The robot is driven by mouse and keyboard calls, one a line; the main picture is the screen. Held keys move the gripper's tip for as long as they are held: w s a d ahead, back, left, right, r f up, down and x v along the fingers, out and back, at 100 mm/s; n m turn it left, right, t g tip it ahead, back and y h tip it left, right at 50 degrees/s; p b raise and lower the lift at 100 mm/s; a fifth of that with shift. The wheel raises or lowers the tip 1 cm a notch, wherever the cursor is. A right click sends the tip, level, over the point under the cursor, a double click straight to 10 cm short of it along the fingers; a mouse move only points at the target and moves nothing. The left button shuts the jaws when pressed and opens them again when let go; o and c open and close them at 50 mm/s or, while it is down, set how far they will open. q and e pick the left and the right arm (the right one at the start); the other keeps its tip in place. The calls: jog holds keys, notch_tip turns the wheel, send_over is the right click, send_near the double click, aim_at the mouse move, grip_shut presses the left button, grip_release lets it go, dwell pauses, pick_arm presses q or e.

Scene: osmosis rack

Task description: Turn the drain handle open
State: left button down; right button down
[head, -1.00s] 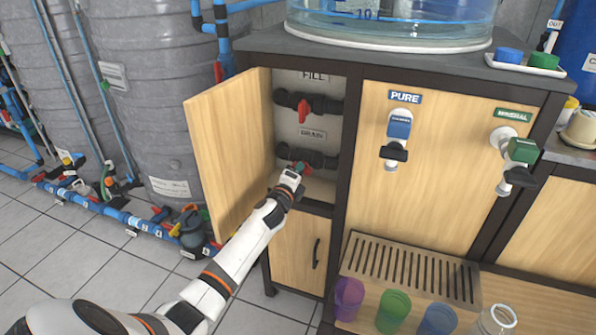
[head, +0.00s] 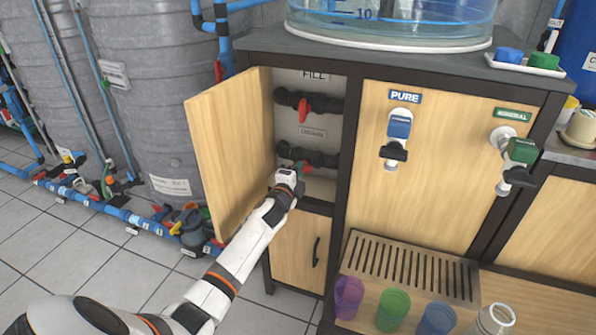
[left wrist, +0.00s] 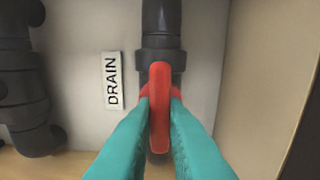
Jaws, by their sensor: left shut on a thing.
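The red drain handle (left wrist: 160,118) sits on a black pipe (left wrist: 161,30) inside the open cabinet. In the left wrist view it lies in line with the pipe. The teal fingers of my left gripper (left wrist: 160,105) are shut on it, one on each side. In the head view my left gripper (head: 299,166) reaches into the cabinet at the lower pipe, and its wrist hides most of the handle. The DRAIN label (left wrist: 113,80) is beside the pipe. My right gripper is not in view.
An open wooden door (head: 228,150) stands left of my forearm. The fill valve's red handle (head: 303,109) is above, under the FILL label. Dark cabinet posts (head: 349,140) bound the opening on the right. Several coloured cups stand below the drip grate (head: 410,268).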

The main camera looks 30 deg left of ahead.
pick_arm(q)
jog(key=c, duration=1.5)
grip_release()
jog(key=shift+o, duration=0.2)
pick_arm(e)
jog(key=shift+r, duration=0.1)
